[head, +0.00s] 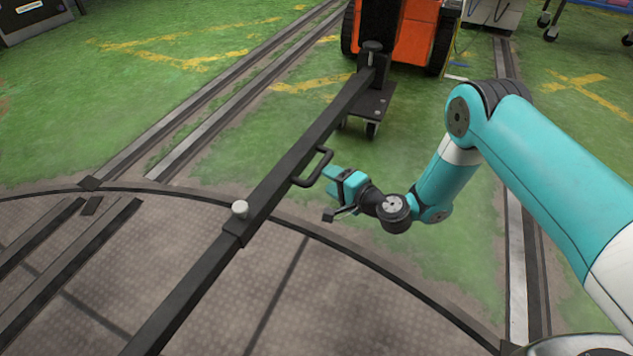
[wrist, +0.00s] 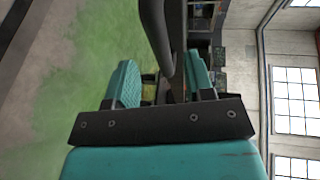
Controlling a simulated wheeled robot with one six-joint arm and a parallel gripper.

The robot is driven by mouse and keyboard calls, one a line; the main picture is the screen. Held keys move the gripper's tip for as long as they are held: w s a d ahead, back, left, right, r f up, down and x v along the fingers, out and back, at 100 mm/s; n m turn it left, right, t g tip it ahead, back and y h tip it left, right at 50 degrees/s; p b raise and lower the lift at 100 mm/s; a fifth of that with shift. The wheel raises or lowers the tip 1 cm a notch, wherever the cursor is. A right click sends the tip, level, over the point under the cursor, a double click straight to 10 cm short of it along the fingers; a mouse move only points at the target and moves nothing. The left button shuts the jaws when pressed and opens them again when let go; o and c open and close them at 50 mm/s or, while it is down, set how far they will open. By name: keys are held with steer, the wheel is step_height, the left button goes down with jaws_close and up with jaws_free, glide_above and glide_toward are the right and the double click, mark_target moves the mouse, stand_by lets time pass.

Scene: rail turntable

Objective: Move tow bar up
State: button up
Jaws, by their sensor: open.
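The tow bar (head: 303,150) is a long dark square beam. It slopes from a post on a small wheeled dolly at the back down to the lower left, across the round deck's edge. A black loop handle (head: 315,171) sticks out from its right side. My teal gripper (head: 331,181) is open just right of the handle, with its fingers pointing at it. In the wrist view the handle (wrist: 158,38) is a dark curved rod lying between the directions of my two open fingers (wrist: 163,78). I cannot tell whether they touch it.
A pale round-topped pin (head: 239,209) stands on the bar's joint. The wheeled dolly (head: 373,103) is in front of an orange vehicle (head: 416,35). Rails (head: 215,105) cross the green floor. The metal turntable deck (head: 330,300) fills the foreground and is mostly clear.

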mark_target(317, 170)
steer(key=shift+b+x, duration=0.95)
steer(key=shift+x, duration=1.9)
steer(key=shift+c, duration=0.3)
jaws_close()
steer(key=shift+r, duration=0.1)
